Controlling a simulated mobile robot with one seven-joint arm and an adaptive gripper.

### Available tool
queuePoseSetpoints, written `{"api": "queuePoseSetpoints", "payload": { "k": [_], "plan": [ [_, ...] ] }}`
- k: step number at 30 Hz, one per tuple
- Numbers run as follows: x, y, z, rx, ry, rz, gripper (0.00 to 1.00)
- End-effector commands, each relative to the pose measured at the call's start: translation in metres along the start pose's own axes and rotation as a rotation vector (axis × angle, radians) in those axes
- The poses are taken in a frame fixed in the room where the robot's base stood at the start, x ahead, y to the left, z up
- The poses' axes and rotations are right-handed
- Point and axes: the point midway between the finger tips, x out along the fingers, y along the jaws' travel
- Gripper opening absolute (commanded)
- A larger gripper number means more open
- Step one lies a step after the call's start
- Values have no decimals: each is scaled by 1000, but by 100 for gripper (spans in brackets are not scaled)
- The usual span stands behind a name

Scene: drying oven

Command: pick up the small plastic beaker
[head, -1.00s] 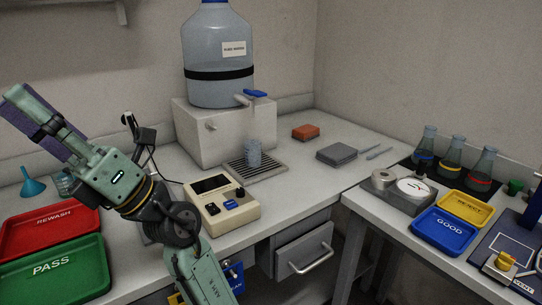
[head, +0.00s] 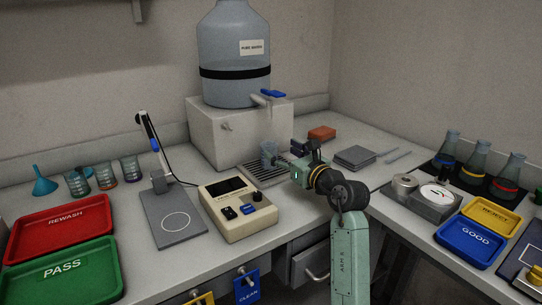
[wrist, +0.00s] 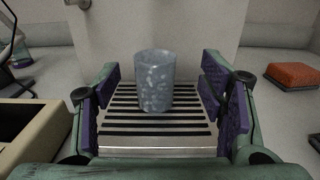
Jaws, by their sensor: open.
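A small, translucent grey-blue plastic beaker (wrist: 155,80) stands upright on the slatted drip tray (wrist: 120,128) in the wrist view. In the head view the beaker (head: 268,152) is below the water jug's tap, partly hidden by my gripper. My gripper (head: 282,161) is open, its fingers pointing at the beaker. In the wrist view my gripper's purple pads (wrist: 158,90) are spread to either side, with the beaker ahead between them and apart from both. Nothing is held.
A water jug (head: 235,50) with a blue-handled tap stands on a white block (head: 215,132) behind the drip tray. A beige meter (head: 238,213) is at front left. An orange sponge (head: 321,133) and a grey pad (head: 354,157) lie right. Several glass beakers stand far left.

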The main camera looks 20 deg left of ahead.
Motion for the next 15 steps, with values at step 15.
{"api": "queuePoseSetpoints", "payload": {
  "k": [15],
  "plan": [
    [60, 7, -4, 2, 0, 2, 64]
  ]
}}
